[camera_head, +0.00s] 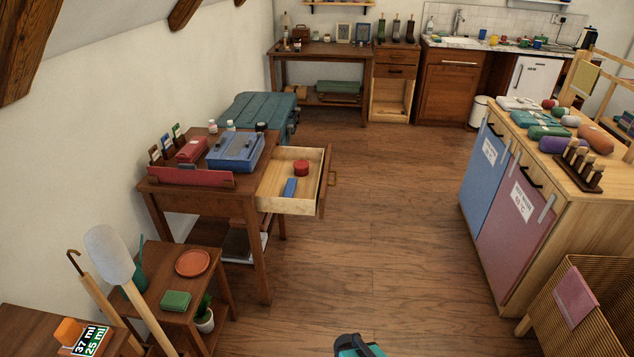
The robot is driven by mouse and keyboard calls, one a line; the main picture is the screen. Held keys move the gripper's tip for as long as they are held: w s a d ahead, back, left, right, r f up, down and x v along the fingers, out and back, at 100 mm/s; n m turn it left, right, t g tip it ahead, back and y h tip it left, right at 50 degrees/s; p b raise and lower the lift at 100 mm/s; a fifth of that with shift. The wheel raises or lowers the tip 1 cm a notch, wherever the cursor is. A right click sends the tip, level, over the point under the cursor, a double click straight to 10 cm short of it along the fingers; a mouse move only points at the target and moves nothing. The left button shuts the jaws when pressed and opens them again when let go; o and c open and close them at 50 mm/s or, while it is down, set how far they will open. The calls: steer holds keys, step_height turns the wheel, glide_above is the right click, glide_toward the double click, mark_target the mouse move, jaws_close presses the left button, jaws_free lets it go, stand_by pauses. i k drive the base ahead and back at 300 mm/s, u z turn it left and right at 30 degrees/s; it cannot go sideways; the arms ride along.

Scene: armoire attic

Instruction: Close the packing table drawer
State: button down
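The packing table (250,207) is dark wood and stands against the left wall. Its drawer (270,198) is pulled well out toward the right, with a pale wooden inside. The drawer front (326,181) is dark wood and seen nearly edge-on, with a handle (333,179) on its right side. A red round container (301,168) and a blue block (289,187) lie in the drawer. A black and teal part at the bottom edge looks like my arm, well apart from the drawer. My gripper's fingers do not show.
The wooden floor (392,215) right of the drawer is clear. A small side table (208,276) with a red plate stands in front of the packing table. A cabinet with blue and pink fronts (515,216) and a wicker basket (572,325) are at right.

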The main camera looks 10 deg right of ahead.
mark_target(268, 194)
steer(key=u, duration=0.9)
steer(key=i, duration=0.5)
steer(key=z, duration=0.15)
